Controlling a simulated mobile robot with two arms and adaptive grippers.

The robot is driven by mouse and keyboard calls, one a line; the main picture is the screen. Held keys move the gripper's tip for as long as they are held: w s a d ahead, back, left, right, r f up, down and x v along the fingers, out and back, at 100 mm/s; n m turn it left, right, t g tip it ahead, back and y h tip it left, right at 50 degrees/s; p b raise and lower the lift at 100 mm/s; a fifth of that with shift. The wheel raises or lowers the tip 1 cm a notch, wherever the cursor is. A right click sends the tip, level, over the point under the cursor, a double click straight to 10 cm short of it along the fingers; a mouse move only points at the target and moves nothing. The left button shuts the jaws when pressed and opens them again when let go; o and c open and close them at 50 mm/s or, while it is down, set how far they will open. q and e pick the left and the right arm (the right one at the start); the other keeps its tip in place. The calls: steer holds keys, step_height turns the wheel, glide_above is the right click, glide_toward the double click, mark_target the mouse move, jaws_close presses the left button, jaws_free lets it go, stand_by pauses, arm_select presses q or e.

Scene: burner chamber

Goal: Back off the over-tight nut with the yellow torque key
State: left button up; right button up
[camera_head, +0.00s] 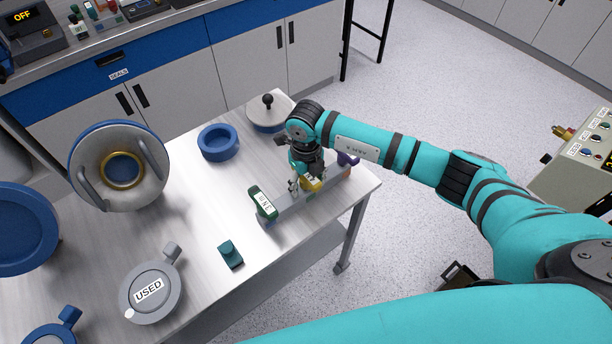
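The yellow torque key (310,184) stands in a grey rack (296,207) near the right end of the table, and is partly hidden by my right gripper. My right gripper (306,182) points down at the yellow key, with its fingers around or beside it. The fingers are too small to tell whether they grip it. I cannot make out the over-tight nut. My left gripper is not in view.
The table (190,205) also holds a grey round part with a gold ring (122,170), a blue ring (218,143), a knobbed lid (268,112), a grey pan marked USED (150,292) and a small teal block (230,254). A control box (580,160) stands right.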

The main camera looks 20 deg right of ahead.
steer(key=c, duration=0.7)
jaws_close()
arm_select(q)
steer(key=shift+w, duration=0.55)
arm_select(e)
steer(key=shift+r, duration=0.1)
step_height(320, 180, up, 9)
steer(key=shift+w+r+b, duration=0.1)
steer(key=shift+b, duration=1.15)
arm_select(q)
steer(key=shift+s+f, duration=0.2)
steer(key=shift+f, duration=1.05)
arm_select(e)
steer(key=shift+r, duration=0.35)
steer(key=shift+o, duration=0.5)
jaws_free()
jaws_close()
